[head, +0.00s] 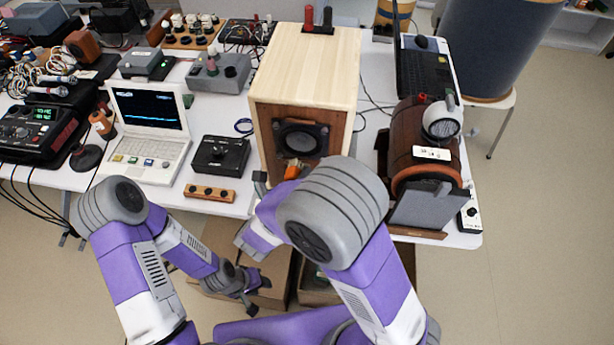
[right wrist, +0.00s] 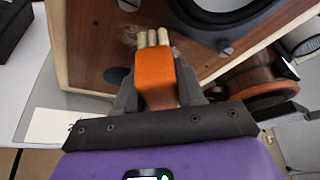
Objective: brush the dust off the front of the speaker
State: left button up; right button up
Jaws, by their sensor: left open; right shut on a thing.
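The speaker (head: 308,70) is a tall pale wooden box with a darker brown front and a black round driver (head: 301,138). In the right wrist view its brown front (right wrist: 95,45) fills the upper part, with the driver's rim at the top right. My right gripper (right wrist: 157,92) is shut on an orange brush (right wrist: 155,76), also seen in the head view (head: 292,171). Its pale bristles point at the front below the driver, apparently touching it. Wispy dust (right wrist: 128,36) shows around the bristle tips. My left gripper (head: 252,288) is open and empty, low before the table.
A white laptop (head: 150,155), a black box (head: 220,155) and a small wooden knob strip (head: 209,193) lie left of the speaker. A brown barrel-shaped device (head: 415,145) stands to the right. Cardboard boxes (head: 277,272) sit below the table's front edge.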

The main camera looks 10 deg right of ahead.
jog(key=a, duration=0.1)
jog(key=w+a+p, duration=0.1)
jog(key=a, duration=0.2)
jog(key=shift+w+a+p, duration=0.2)
jog(key=shift+w+p, duration=0.1)
dwell(0.4)
jog(key=s+a+p, duration=0.1)
jog(key=s, duration=0.4)
jog(key=shift+s+a, duration=0.4)
jog(key=s, duration=0.1)
jog(key=s+a, duration=0.1)
jog(key=shift+s+p, duration=0.3)
jog(key=shift+s, duration=0.1)
dwell(0.5)
jog(key=w+d+p, duration=0.1)
jog(key=w+d, duration=0.1)
jog(key=w, duration=0.4)
jog(key=shift+w, duration=0.3)
